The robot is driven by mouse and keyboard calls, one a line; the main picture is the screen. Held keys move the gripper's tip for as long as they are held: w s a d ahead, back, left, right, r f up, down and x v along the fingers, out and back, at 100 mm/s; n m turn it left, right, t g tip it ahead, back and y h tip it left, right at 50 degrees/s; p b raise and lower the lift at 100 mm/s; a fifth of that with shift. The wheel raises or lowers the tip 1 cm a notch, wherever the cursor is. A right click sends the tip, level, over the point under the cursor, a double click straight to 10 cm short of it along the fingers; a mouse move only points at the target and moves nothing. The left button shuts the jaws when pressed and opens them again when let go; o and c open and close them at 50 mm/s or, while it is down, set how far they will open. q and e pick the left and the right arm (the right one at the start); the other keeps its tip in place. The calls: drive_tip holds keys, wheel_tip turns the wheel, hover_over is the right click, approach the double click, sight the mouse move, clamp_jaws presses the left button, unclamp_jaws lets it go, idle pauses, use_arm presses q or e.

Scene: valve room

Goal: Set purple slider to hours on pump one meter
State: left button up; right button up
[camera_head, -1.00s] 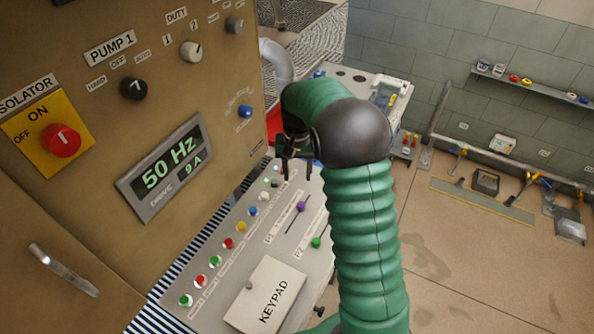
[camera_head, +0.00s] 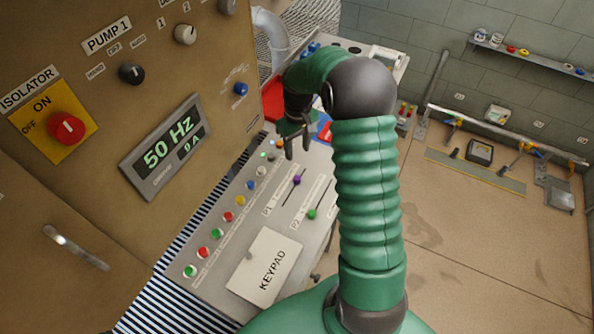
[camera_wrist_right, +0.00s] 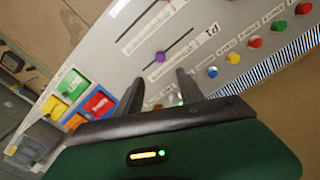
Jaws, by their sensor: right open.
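The purple slider (camera_head: 297,180) sits partway along the P1 slot on the sloping grey console; in the right wrist view its knob (camera_wrist_right: 160,57) lies just beyond and between the fingertips, not gripped. My right gripper (camera_head: 297,150) is open above the console, toward its far end from the purple knob. In the right wrist view both fingers (camera_wrist_right: 160,84) are apart with nothing between them. The pump 1 cabinet display (camera_head: 165,147) reads 50 Hz and 9 A; I see no legible hours reading. My left gripper is not in view.
A green slider knob (camera_head: 312,214) sits on the P2 slot beside it. Several coloured buttons (camera_head: 229,216) run along the console's left side. A keypad cover (camera_head: 263,268) lies at the near end. Coloured square switches (camera_wrist_right: 73,84) show in the wrist view.

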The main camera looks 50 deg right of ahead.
sight(297, 177)
wheel_tip(297, 177, down, 14)
drive_tip(key=shift+w+r+p, duration=0.1)
drive_tip(key=shift+p, duration=1.15)
drive_tip(key=shift+c, duration=0.2)
clamp_jaws()
drive_tip(key=shift+a, duration=0.1)
